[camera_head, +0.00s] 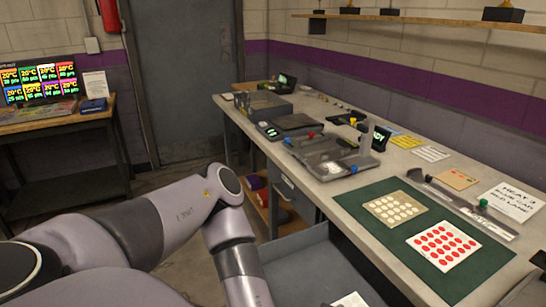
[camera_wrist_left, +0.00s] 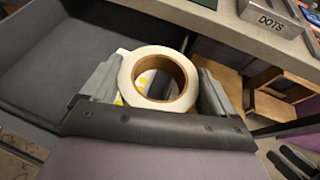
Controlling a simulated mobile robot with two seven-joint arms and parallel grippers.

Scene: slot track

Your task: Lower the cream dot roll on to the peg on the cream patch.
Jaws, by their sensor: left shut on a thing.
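A cream-white roll with a brown core (camera_wrist_left: 183,73) is held between the two fingers of my left gripper (camera_wrist_left: 157,80) in the left wrist view. The fingers press on its left and right sides, and its hole faces the camera. Below the roll, a pale patch with yellow spots (camera_wrist_left: 118,99) shows partly past its left edge and through the hole. I cannot make out a peg; the roll may hide it. In the head view my left arm runs out at the bottom, so that gripper is out of frame there. My right gripper is in neither view.
An open grey drawer (camera_head: 312,262) juts out from the bench; a white card (camera_head: 349,300) shows at the bottom. A green mat (camera_head: 466,283) on the bench holds dot sheets. A metal bin marked DOTS (camera_wrist_left: 270,18) stands at upper right in the wrist view.

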